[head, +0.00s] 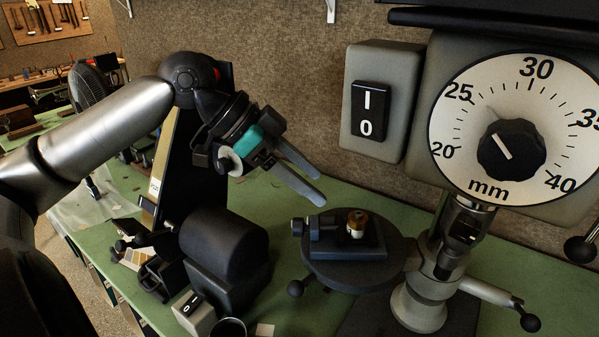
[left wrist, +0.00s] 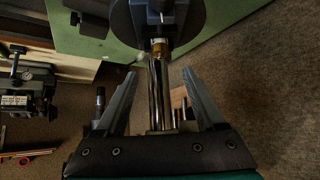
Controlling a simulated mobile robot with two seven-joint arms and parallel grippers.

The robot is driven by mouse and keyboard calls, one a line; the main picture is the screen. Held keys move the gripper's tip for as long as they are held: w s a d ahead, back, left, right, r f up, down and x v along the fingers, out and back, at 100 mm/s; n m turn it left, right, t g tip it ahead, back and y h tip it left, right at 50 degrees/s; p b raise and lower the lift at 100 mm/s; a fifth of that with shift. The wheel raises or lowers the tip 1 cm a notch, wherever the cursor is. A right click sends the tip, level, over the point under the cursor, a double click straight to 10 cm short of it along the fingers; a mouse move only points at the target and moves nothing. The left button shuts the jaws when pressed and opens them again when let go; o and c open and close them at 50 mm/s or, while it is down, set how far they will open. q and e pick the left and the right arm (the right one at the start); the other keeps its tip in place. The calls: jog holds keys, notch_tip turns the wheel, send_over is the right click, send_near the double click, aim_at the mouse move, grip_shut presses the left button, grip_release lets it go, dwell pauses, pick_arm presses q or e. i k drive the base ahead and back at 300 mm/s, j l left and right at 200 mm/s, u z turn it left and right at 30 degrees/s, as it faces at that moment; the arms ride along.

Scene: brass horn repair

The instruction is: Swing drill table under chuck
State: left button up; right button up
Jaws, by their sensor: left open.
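The round grey drill table (head: 318,270) sits left of the drill's dark chuck (head: 457,238) in the head view, not under it. A small vise (head: 335,248) on the table holds a brass piece (head: 357,220) upright. A dark ball knob (head: 296,288) sticks out from the table's front left. My left gripper (head: 317,190) is open and empty, above and left of the table, apart from it. In the left wrist view the table (left wrist: 195,25) and brass piece (left wrist: 160,48) show at the top, beyond the open fingers. My right gripper is not in view.
The drill head with its mm dial (head: 512,125) fills the right, beside a switch box (head: 372,105). A dark bench machine (head: 225,250) stands left of the table. Green bench top (head: 285,215) is bare between them.

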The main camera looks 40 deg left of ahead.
aim_at(372, 264)
jog(key=k+j+z, duration=0.2)
jog(key=k+j, duration=0.15)
jog(key=j, duration=0.2)
jog(key=k+j+z, duration=0.25)
jog(key=k+j, duration=0.15)
jog(key=j, duration=0.1)
